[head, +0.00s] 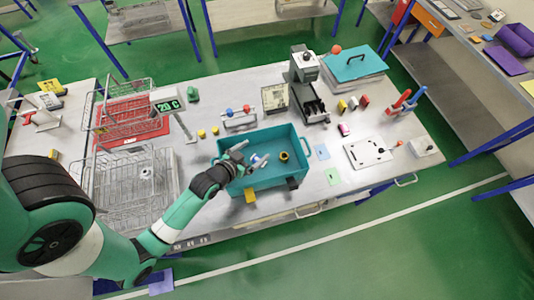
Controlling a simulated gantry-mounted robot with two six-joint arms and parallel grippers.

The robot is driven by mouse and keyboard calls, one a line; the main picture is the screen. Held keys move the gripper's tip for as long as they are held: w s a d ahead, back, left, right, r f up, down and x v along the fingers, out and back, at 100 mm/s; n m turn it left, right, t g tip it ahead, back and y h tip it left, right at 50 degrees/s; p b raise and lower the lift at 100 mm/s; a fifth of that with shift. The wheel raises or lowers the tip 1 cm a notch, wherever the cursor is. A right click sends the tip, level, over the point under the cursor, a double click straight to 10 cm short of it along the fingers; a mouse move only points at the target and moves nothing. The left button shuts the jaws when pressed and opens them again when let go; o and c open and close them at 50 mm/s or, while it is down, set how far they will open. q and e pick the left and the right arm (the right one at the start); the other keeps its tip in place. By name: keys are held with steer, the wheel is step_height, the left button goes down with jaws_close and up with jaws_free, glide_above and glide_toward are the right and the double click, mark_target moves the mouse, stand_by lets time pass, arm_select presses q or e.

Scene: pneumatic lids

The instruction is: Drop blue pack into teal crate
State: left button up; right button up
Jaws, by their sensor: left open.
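The teal crate (290,181) stands open near the front middle of the table. A small blue and white item (261,158), possibly the blue pack, shows inside the crate. It is too small to make out clearly. My left gripper (247,157) is over the left part of the crate, with its jaws open, close to that item. I cannot tell whether they touch. A black and yellow ring-shaped piece (284,156) is also in the crate. My right gripper is out of view.
Wire baskets (125,178) and a red tray (128,130) stand left of the crate. A black machine (306,85) and a teal lidded box (352,68) are behind. Light blue (322,151) and green cards lie right of the crate, beside a white plate (367,152).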

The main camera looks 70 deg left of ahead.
arm_select(q)
steer(key=p+v, duration=0.1)
steer(key=v, duration=1)
steer(key=shift+s, duration=0.15)
steer(key=shift+d+r, duration=0.1)
